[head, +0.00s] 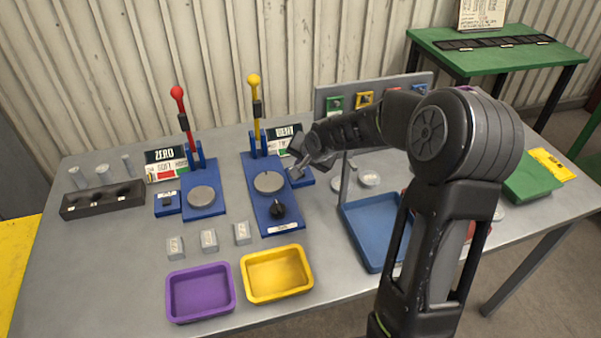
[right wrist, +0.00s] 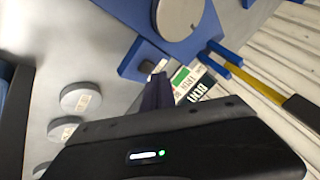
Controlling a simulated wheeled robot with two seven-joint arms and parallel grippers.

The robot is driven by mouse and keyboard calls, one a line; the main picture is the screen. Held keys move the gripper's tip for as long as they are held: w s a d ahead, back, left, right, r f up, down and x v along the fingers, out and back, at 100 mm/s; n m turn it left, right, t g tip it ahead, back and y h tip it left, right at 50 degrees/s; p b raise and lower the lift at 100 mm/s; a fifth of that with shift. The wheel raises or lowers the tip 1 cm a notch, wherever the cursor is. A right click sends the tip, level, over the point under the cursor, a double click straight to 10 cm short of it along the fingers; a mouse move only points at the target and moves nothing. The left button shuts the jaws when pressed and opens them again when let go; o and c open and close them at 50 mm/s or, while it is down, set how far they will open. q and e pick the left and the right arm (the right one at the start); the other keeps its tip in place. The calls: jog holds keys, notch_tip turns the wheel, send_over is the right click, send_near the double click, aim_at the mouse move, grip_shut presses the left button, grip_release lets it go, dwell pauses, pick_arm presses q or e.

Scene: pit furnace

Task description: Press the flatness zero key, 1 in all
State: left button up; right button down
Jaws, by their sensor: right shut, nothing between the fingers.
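A small blue key box with a dark key (right wrist: 148,54) and a white label sits beside the yellow-levered gauge, just past my right fingertips in the right wrist view. My right gripper (head: 297,172) is shut and empty, over the right side of that gauge, and partly hides this box in the head view. I cannot tell whether it touches the key. Another blue key box (head: 167,203) stands beside the red-levered gauge (head: 203,190). The label lettering is too small to tell which is the flatness key. My left gripper is not in view.
The yellow-levered gauge (head: 274,224) has a black knob in front. Display signs (head: 166,163) stand behind. Grey blocks (head: 209,240), a purple tray (head: 201,317), a yellow tray (head: 277,298) and a blue tray (head: 375,260) are nearer. A dark rack (head: 102,201) lies left.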

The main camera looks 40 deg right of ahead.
dwell(0.8)
jog(key=shift+f+b, duration=0.4)
jog(key=shift+b, duration=0.3)
jog(key=shift+f+b, duration=0.4)
jog(key=shift+b, duration=0.1)
dwell(0.4)
jog(key=shift+r, duration=0.1)
jog(key=shift+r+p, duration=0.35)
jog(key=shift+r, duration=0.35)
jog(key=shift+r+p, duration=1.4)
jog(key=shift+r, duration=1.1)
